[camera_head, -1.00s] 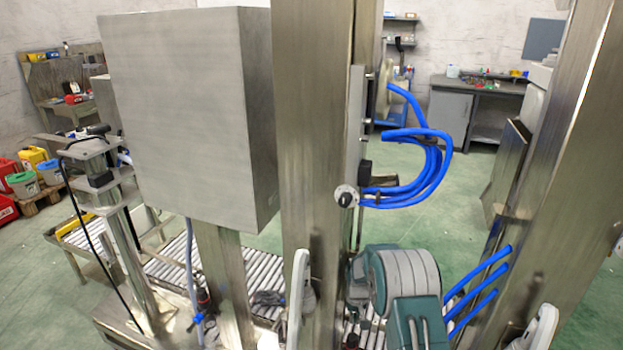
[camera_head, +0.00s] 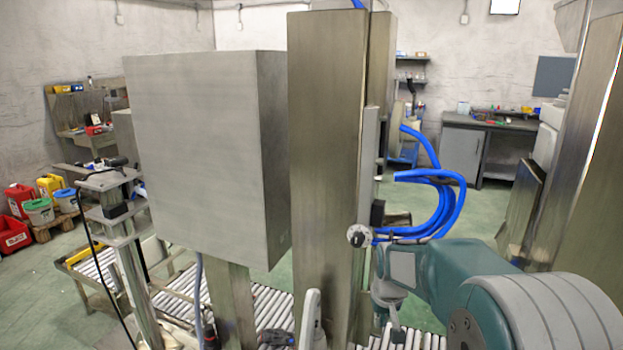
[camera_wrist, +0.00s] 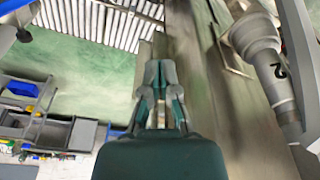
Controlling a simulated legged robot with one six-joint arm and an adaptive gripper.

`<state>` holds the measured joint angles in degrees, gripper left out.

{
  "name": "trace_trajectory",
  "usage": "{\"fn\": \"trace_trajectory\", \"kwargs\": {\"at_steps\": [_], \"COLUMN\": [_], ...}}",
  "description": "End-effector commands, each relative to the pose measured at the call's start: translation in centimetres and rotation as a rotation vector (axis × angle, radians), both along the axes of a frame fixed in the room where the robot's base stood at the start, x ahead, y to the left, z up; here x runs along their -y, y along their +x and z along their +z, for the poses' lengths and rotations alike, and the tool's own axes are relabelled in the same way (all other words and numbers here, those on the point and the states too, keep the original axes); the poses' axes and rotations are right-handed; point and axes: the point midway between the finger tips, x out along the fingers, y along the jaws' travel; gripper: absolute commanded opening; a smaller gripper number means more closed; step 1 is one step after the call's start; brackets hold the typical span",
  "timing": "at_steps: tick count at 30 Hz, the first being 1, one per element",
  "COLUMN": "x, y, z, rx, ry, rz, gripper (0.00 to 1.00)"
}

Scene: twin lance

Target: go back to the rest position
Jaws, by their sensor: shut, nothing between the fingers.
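My gripper (camera_wrist: 160,72) shows in the middle of the wrist view. Its teal and grey fingers are together, with nothing visible between them. It is in free air beside a tall metal post, and I cannot tell the exact gap. In the head view my teal and grey arm lies across the lower right, in front of the metal posts. I cannot make out the fingers there.
A large grey metal box (camera_head: 200,160) stands left of a thick steel post (camera_head: 325,150). Blue hoses (camera_head: 440,205) hang right of the post. A roller conveyor (camera_head: 270,312) runs below. A workbench (camera_head: 485,145) stands at the back right. Green floor is open behind.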

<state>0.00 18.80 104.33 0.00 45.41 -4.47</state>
Motion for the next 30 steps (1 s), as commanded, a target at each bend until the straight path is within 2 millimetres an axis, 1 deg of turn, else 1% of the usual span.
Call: {"fn": "trace_trajectory", "kwargs": {"at_steps": [1,6,11,15,21,30], "x": [0.0,0.0,0.0,0.0,0.0,0.0], "y": [-0.9,-3.7,-6.6,-9.3,-13.2,-19.1], "z": [1.2,4.3,6.7,8.5,10.5,12.1], "rx": [0.014,0.046,0.078,0.104,0.143,0.2], "ry": [0.0,0.003,0.005,0.006,0.009,0.016], "rz": [-0.002,-0.011,-0.019,-0.026,-0.036,-0.051], "gripper": [0.0,0.0,0.0,0.0,0.0,0.0]}}
